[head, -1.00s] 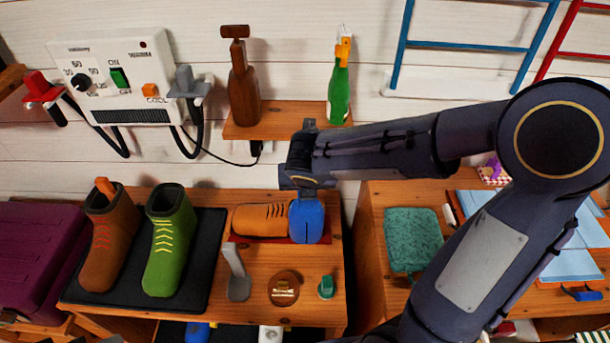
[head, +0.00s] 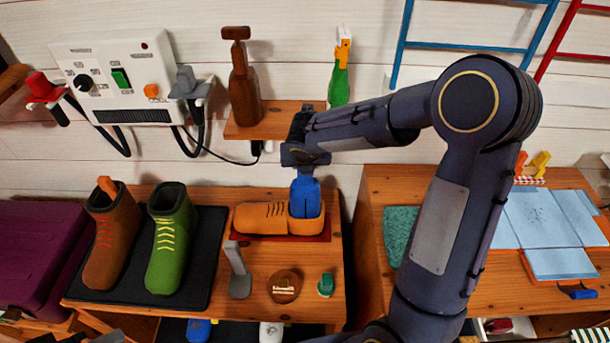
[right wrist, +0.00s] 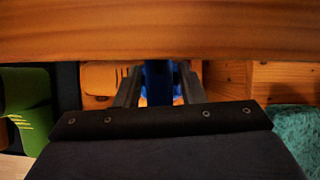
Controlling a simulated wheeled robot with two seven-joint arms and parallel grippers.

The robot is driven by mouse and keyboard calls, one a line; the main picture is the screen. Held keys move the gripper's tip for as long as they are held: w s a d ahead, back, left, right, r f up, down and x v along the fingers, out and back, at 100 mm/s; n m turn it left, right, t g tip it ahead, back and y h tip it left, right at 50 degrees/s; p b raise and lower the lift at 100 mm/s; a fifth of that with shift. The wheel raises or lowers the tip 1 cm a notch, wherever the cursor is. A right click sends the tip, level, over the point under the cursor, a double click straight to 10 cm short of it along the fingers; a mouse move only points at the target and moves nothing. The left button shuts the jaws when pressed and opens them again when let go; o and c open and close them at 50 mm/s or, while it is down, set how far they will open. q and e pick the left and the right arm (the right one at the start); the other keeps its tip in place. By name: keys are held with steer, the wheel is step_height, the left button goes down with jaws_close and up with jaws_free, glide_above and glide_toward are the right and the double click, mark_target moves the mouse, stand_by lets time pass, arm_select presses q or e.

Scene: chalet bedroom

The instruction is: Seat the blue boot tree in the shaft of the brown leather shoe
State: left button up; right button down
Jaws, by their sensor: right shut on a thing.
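The blue boot tree (head: 305,197) stands roughly upright at the right end of the tan-brown leather shoe (head: 262,219). Its lower end is hidden behind the shoe's near wall, in the shaft opening; how deep it sits I cannot tell. My right gripper (head: 305,170) is shut on the tree's top, above the shoe. In the right wrist view the blue tree (right wrist: 158,84) is between the two fingers of the gripper (right wrist: 160,88), with part of the shoe (right wrist: 100,78) to the left. My left gripper is not in view.
The shoe lies on a red mat (head: 283,238) on the wooden bench. A brown boot (head: 105,250) and a green boot (head: 170,250) stand on a black mat to the left. A grey tool (head: 238,272), a round tin (head: 284,286) and a green item (head: 326,285) lie in front. A bottle shelf (head: 275,122) is behind.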

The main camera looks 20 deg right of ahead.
mark_target(305, 191)
steer(key=shift+f+b, duration=0.45)
steer(key=shift+f, duration=1.9)
steer(key=shift+f, duration=0.15)
steer(key=c, duration=0.9)
jaws_free()
